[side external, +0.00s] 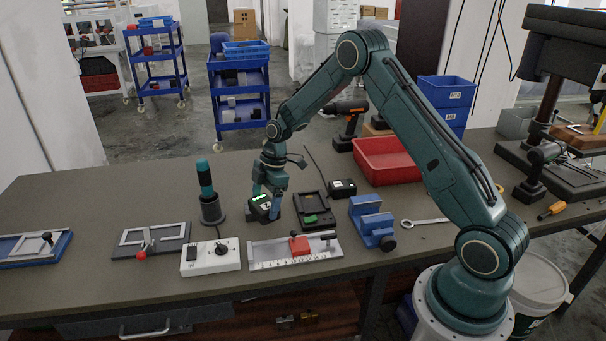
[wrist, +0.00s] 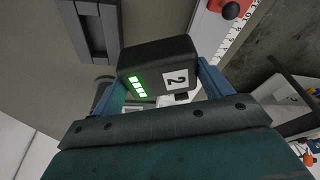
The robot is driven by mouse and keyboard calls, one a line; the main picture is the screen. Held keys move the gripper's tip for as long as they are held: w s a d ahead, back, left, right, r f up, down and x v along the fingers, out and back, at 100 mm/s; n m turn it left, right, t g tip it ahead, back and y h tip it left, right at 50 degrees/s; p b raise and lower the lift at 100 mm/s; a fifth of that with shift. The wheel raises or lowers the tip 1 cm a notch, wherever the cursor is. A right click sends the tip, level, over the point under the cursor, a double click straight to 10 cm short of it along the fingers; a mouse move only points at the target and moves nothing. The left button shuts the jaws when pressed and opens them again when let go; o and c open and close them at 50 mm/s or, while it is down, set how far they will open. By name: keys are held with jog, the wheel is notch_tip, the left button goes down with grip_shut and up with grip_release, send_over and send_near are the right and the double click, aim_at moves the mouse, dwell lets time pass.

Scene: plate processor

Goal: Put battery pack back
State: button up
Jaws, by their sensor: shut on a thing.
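A black battery pack (side external: 264,209) with a lit green indicator is in my gripper (side external: 268,196), above the bench. In the wrist view the battery pack (wrist: 152,62) shows several green bars and a white label with "2". The fingers of my gripper (wrist: 163,84) are shut on its two sides. A black dock-like tray (side external: 314,209) with a green part lies on the bench just right of my gripper, apart from the pack. A dark part with a recess (wrist: 96,28) shows at upper left in the wrist view; I cannot tell whether it is that tray.
A metal ruler fixture (side external: 290,254) with a red block lies in front. A white switch box (side external: 210,257) and a teal-handled tool in a holder (side external: 209,195) stand to the left. A blue vise (side external: 372,222), black box (side external: 343,188) and red bin (side external: 386,160) are to the right.

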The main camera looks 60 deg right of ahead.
jog(key=shift+f, duration=2.1)
jog(key=shift+f, duration=0.3)
jog(key=o, duration=1.3)
jog(key=shift+f, duration=0.1)
jog(key=shift+o, duration=0.2)
jog(key=v, duration=1.2)
jog(key=shift+r, duration=0.4)
